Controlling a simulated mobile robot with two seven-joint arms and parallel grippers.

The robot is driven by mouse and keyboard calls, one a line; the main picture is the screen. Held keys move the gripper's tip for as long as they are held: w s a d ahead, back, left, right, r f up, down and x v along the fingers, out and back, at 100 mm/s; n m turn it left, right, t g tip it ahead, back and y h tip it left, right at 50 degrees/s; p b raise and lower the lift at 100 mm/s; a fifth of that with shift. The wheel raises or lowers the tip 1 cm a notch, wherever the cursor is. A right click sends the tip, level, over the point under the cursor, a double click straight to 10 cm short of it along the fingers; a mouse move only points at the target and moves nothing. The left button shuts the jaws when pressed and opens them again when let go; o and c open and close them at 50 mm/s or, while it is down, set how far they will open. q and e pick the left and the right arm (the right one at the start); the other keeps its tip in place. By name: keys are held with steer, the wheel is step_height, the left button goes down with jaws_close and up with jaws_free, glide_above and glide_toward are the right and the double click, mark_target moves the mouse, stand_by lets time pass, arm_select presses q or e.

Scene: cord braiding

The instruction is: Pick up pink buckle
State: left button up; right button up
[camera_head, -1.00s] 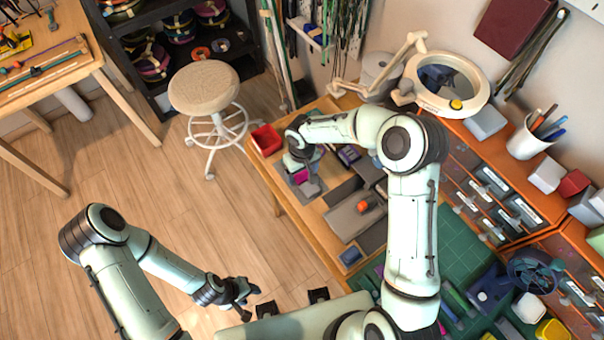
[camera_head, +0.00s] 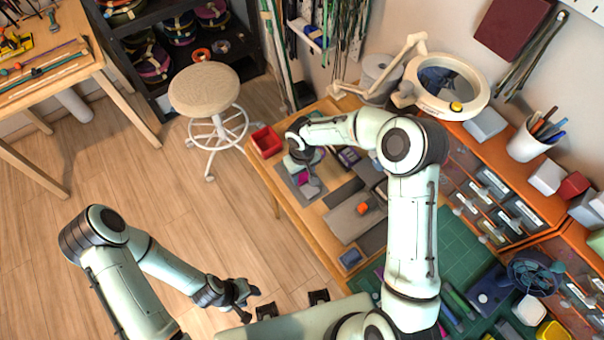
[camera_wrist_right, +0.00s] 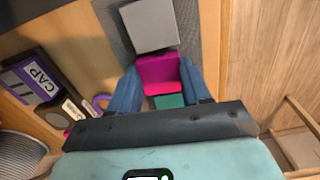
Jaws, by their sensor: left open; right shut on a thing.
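The pink buckle (camera_wrist_right: 158,74) is between the two blue fingers of my right gripper (camera_wrist_right: 160,88) in the right wrist view, and the fingers are shut on it. In the head view my right gripper (camera_head: 303,167) is over the far left part of the wooden table, with a bit of pink showing below it. I cannot tell whether the buckle is clear of the surface. A teal piece (camera_wrist_right: 170,101) shows just below the buckle in the wrist view. My left gripper (camera_head: 243,291) is open and empty, away from the table at lower left.
A light grey block (camera_wrist_right: 150,25) lies beside the buckle on a dark grey mat. A box marked CAP (camera_wrist_right: 33,78) is at left in the wrist view. A red bin (camera_head: 266,141) stands at the table's far left corner. A stool (camera_head: 204,88) stands left of it.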

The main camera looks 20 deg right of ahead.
mark_target(302, 176)
arm_select(q)
steer(key=shift+w+r+p, duration=0.5)
steer(key=shift+w+r, duration=0.05)
steer(key=shift+r, duration=0.15)
arm_select(e)
step_height(302, 176, up, 19)
steer(key=shift+r, duration=0.15)
stand_by(0.5)
